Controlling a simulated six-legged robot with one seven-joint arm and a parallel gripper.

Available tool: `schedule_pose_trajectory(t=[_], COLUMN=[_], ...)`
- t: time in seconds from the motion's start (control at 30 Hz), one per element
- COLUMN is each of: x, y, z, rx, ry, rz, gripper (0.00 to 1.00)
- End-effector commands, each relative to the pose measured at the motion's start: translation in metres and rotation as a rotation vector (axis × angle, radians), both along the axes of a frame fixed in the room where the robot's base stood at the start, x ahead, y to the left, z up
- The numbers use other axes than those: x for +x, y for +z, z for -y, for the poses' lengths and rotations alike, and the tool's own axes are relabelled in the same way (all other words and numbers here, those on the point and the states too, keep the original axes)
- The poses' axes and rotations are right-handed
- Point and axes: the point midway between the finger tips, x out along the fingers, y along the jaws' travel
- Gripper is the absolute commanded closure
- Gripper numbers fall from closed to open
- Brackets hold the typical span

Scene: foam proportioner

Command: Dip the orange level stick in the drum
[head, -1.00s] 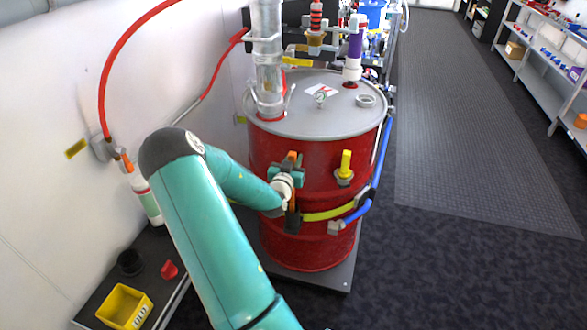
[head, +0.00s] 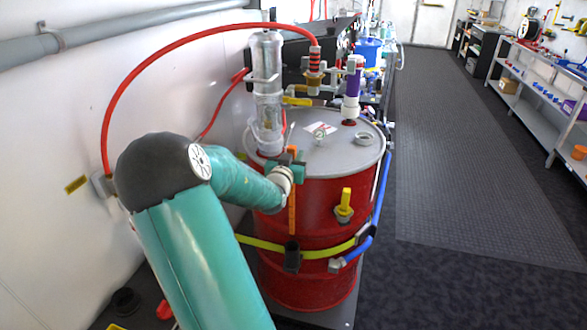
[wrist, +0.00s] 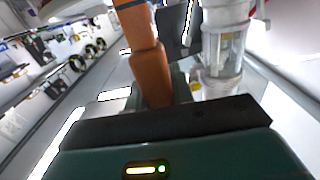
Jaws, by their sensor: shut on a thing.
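The red drum (head: 325,235) with a grey lid (head: 330,155) stands ahead in the head view. My gripper (head: 291,166) is at the drum's left front, near the lid's rim height. It is shut on the orange level stick (head: 292,212), which hangs upright along the drum's side. The stick's lower end is just above the black holder (head: 292,257) on the yellow strap; I cannot tell if the tip is fully clear. In the wrist view the orange stick (wrist: 152,72) rises from the jaws. A round opening with a pale ring (head: 365,138) is at the lid's right.
A clear cylinder (head: 267,90) stands at the lid's left, close to my gripper. A purple-banded fitting (head: 352,85), a small gauge (head: 320,132) and a red hose (head: 160,60) are around the lid. A yellow-handled valve (head: 344,203) juts from the drum. Floor at right is clear.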

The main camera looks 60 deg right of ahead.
Motion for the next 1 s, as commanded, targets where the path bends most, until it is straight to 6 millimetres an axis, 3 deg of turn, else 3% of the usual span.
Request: schedule_pose_trajectory(t=[0.47, 1.0], x=[0.000, 0.000], y=[0.009, 0.057], z=[0.000, 0.000], rx=[-0.002, -0.001], ry=[0.000, -0.001], rz=[0.002, 0.004], gripper=[1.00, 1.00])
